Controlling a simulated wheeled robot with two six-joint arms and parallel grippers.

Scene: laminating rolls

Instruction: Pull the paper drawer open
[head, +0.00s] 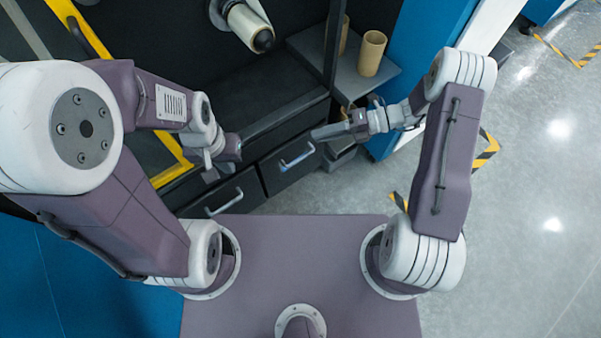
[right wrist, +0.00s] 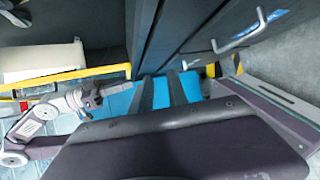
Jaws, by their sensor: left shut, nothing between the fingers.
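Two dark drawer fronts stand side by side below the machine, and both look closed. The right drawer (head: 274,178) has a pale bar handle (head: 297,158); the left drawer (head: 240,187) has a similar handle (head: 224,203). I cannot tell which one holds paper. My right gripper (head: 318,134) is empty and just above and right of the right handle, apart from it. In the right wrist view its fingers (right wrist: 164,92) stand apart, and a handle (right wrist: 240,34) shows at the upper right. My left gripper (head: 211,174) is shut and empty, above the left handle.
A cream roll (head: 248,26) sits in the machine above. A grey shelf (head: 345,82) at the right carries tan cardboard tubes (head: 370,53). Yellow rails (head: 172,174) run along the left. Clear grey floor (head: 540,190) lies to the right.

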